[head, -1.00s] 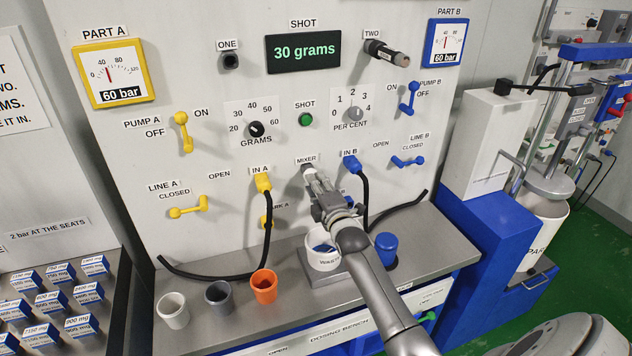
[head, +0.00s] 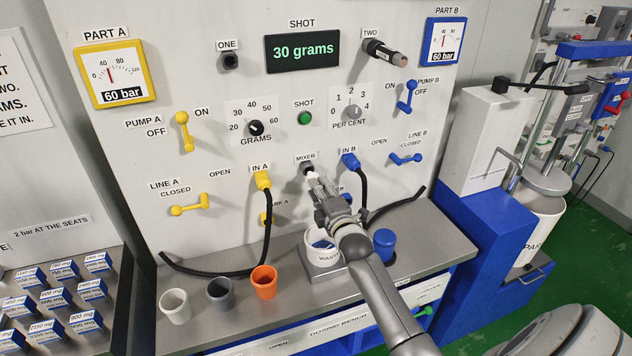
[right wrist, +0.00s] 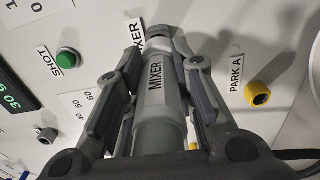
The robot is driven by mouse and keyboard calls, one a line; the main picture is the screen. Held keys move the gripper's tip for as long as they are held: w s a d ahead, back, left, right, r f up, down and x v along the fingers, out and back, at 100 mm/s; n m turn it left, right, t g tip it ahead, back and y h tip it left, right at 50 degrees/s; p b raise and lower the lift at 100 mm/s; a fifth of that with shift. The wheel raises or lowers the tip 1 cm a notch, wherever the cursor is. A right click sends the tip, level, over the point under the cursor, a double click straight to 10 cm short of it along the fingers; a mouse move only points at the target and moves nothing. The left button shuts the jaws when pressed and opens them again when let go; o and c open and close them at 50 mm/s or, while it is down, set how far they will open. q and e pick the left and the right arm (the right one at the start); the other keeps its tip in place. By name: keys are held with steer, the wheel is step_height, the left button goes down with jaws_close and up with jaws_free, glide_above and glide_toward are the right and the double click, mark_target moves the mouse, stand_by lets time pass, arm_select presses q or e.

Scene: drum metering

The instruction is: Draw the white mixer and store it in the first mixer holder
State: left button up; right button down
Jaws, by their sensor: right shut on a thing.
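The white mixer (head: 313,177) is in my right gripper (head: 318,186), just in front of the panel at the MIXER port (head: 307,165). In the right wrist view the gripper (right wrist: 160,60) is shut around the mixer (right wrist: 153,85), whose side reads MIXER. A short white length shows between the fingers and the dark port; I cannot tell whether its end is fully clear. Holder ONE (head: 230,62), at upper left of the display, is a dark, empty-looking stub. Holder TWO (head: 385,51) bears a grey mixer with a brownish tip. My left gripper is not in view.
The yellow IN A hose plug (head: 263,181) and blue IN B plug (head: 350,161) flank the port, with black hoses hanging. A WASTE cup (head: 322,259) stands below my arm. White, grey and orange cups stand on the bench's left. The shot button (head: 306,118) is above.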

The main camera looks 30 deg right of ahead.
steer(key=shift+p+v, duration=0.7)
steer(key=shift+v, duration=0.4)
steer(key=shift+p+v, duration=0.45)
steer(key=shift+v, duration=0.45)
